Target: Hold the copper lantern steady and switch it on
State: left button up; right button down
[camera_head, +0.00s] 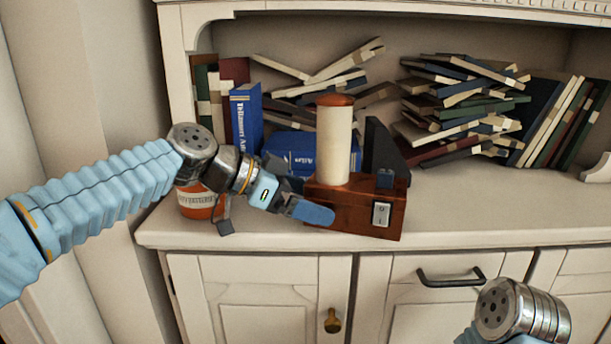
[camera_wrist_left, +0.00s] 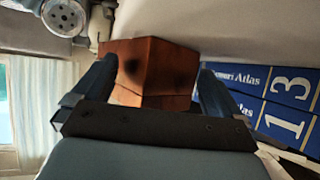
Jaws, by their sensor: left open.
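The copper lantern (camera_head: 355,208) stands upright on the cabinet ledge. It has a reddish-brown box base, a pale cylinder (camera_head: 335,145) with a copper cap, and a white switch plate (camera_head: 381,214) on the front of its base. My left gripper (camera_head: 318,200) reaches in from the left at base height, with one blue finger in front of the base's left part; the far finger is hidden there. In the left wrist view, the base (camera_wrist_left: 152,65) lies between the two spread fingers of my left gripper (camera_wrist_left: 157,72). My right arm shows only at the lower right, its gripper out of frame.
An orange jar (camera_head: 198,203) stands behind my left wrist. Blue atlas books (camera_head: 245,118) and a black wedge (camera_head: 383,150) are behind the lantern. A messy book pile (camera_head: 460,110) fills the right shelf. The ledge right of the lantern (camera_head: 490,210) is clear.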

pick_arm(q)
grip_shut()
dwell(0.7)
jog(key=shift+c, duration=1.4)
grip_release()
jog(key=shift+o, duration=0.3)
